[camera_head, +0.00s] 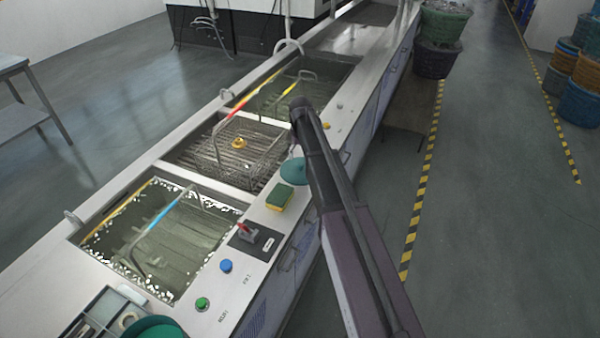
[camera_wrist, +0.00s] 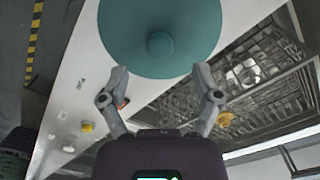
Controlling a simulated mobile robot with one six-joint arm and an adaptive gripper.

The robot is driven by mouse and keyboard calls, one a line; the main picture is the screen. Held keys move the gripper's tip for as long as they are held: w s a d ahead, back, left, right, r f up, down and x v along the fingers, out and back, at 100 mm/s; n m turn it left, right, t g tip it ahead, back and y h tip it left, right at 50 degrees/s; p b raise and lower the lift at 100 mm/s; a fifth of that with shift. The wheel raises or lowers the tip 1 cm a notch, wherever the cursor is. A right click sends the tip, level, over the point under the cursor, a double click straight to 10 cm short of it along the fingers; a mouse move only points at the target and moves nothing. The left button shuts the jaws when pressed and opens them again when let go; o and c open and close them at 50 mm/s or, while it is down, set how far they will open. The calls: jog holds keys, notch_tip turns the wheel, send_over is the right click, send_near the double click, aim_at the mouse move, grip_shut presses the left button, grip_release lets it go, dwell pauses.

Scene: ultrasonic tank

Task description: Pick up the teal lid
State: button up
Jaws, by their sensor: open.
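The teal lid (camera_head: 292,172) lies on the steel counter rim beside the middle tank, partly hidden by my arm. In the wrist view the round lid (camera_wrist: 125,35) fills the upper middle, with its small knob (camera_wrist: 160,44) facing the camera. My gripper (camera_wrist: 159,78) is open and empty. Its two fingertips show at the lid's near edge, on either side of the knob's line and short of the knob. I cannot tell the height gap between fingers and lid. In the head view my arm mostly hides the gripper.
A yellow-green sponge (camera_head: 280,197) lies just in front of the lid. A wire basket (camera_head: 225,150) sits in the middle tank. The front tank (camera_head: 165,240) holds liquid. A control switch (camera_head: 249,233) and buttons line the counter. Another teal round thing (camera_head: 155,328) is at the bottom edge.

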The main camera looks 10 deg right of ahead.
aim_at(300, 163)
jog(key=shift+f, duration=0.15)
jog(key=shift+w+f+b, duration=0.1)
jog(key=shift+f+b, duration=2.35)
jog(key=shift+b, duration=0.15)
grip_shut()
